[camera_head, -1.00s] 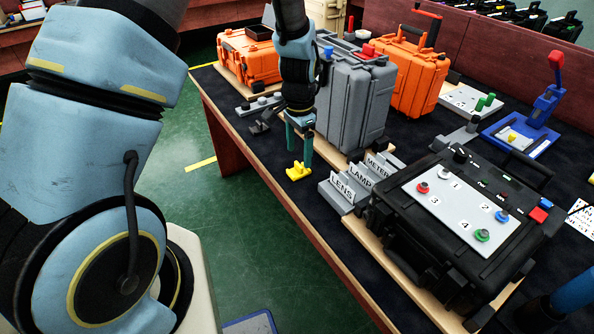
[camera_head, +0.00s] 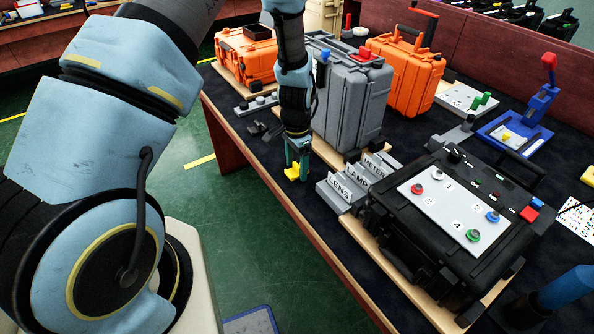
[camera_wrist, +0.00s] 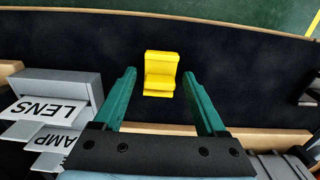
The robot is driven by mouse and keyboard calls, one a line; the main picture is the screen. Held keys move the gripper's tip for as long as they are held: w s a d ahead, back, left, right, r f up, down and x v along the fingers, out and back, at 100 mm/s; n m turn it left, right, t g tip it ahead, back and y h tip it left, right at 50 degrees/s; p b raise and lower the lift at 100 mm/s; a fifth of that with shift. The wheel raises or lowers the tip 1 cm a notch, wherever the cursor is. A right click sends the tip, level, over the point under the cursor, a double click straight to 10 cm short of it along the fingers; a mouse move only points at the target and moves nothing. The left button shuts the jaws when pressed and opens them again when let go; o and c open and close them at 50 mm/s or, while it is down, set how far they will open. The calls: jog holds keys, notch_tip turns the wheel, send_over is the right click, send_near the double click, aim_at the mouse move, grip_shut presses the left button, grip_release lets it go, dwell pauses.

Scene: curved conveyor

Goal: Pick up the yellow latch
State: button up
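The yellow latch (camera_head: 293,173) lies on the dark table mat near the table's front edge. In the wrist view the latch (camera_wrist: 160,74) sits near the middle, just ahead of and between the two green fingertips. My gripper (camera_head: 299,160) points down over the latch and hides part of it in the head view. In the wrist view my gripper (camera_wrist: 158,82) has its fingers spread wide with nothing between them touching either finger. I cannot tell the exact height of the fingertips above the mat.
A grey holder with LENS, LAMP and METER cards (camera_head: 343,188) stands close to the right of the latch. The grey case (camera_head: 347,100) stands behind my gripper. A black case with a panel (camera_head: 440,220) is at right. The table's front edge is near the latch.

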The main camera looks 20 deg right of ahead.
grip_shut()
dwell(0.4)
jog(key=shift+r, duration=0.15)
notch_tip(320, 180, up, 9)
jog(key=b, duration=0.2)
jog(key=shift+b, duration=0.3)
notch_tip(320, 180, up, 4)
jog(key=p, duration=0.3)
send_over(297, 165)
jog(key=shift+r, duration=0.15)
jog(key=shift+w+a, duration=0.1)
jog(key=shift+a, duration=0.05)
